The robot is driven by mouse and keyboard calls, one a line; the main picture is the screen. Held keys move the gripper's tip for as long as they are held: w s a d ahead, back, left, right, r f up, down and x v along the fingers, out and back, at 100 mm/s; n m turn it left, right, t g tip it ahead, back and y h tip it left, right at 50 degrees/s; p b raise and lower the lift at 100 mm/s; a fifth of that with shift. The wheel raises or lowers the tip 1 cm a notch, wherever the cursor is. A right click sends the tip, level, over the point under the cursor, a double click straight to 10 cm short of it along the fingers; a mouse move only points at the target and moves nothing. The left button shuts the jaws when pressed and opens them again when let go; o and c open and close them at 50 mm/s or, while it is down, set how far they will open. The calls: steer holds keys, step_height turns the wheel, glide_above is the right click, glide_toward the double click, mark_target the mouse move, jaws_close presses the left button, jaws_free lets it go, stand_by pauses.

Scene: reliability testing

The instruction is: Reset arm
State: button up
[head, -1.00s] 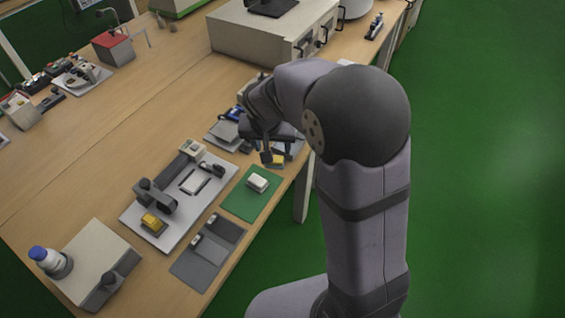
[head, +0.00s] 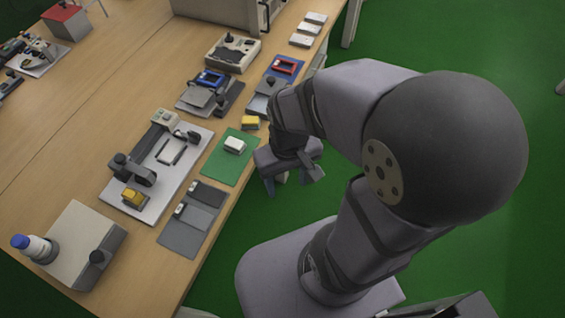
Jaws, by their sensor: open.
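My arm is folded back to the right of the bench. My gripper (head: 278,186) hangs over the green floor just past the bench's front edge, pointing down. Its fingers are open and I see nothing between them. It is apart from the bench and its objects. A white block (head: 235,145) lies on a green mat (head: 222,167) left of my gripper. A small yellow block (head: 250,123) sits near the bench edge behind the mat.
Green floor (head: 500,260) at the right is open.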

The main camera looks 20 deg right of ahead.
step_height(320, 180, up, 6)
steer(key=p, duration=0.5)
steer(key=shift+f+p, duration=0.15)
steer(key=shift+p, duration=0.15)
stand_by(0.6)
